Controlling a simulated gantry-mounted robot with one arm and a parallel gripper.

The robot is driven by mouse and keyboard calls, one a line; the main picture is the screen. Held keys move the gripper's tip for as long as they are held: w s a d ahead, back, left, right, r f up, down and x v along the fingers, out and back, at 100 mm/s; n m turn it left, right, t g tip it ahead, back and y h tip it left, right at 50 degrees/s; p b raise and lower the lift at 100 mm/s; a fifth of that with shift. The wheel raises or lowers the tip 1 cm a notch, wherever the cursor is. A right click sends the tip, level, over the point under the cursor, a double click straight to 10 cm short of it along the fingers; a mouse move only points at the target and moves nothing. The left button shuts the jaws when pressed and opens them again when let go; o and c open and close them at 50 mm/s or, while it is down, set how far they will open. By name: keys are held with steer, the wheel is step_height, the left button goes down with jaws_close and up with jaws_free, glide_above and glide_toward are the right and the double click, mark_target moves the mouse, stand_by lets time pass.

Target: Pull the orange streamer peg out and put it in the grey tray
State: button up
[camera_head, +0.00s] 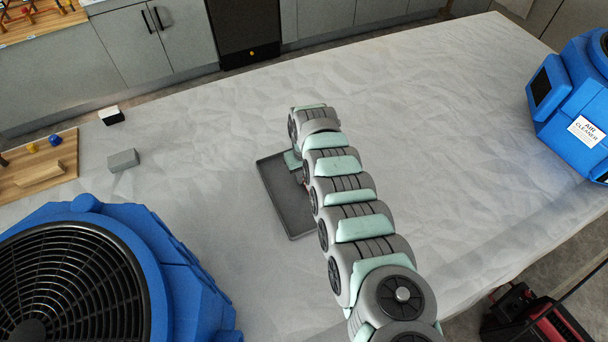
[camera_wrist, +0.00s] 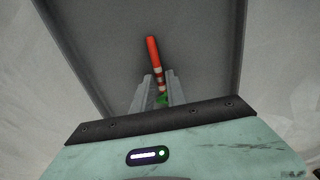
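In the wrist view an orange peg (camera_wrist: 153,52) with pale bands and a bit of green at its near end shows between the two fingers of my gripper (camera_wrist: 160,76). The fingers are close along its sides and look shut on it. The grey tray (camera_wrist: 85,35) fills the view beyond the peg; whether the peg touches the tray floor I cannot tell. In the head view the grey tray (camera_head: 283,208) lies on the covered table, and my arm reaches over its right side. My arm hides the gripper and peg there.
A blue air cleaner (camera_head: 570,105) stands at the right. A grey block (camera_head: 123,160), a black-and-white block (camera_head: 111,116) and a wooden board (camera_head: 55,180) lie left.

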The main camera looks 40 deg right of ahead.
steer(key=o, duration=0.3)
steer(key=r, duration=0.7)
steer(key=r+p, duration=0.1)
steer(key=r, duration=0.3)
steer(key=shift+s+a, duration=0.1)
steer(key=shift+s, duration=0.15)
steer(key=shift+f, duration=0.1)
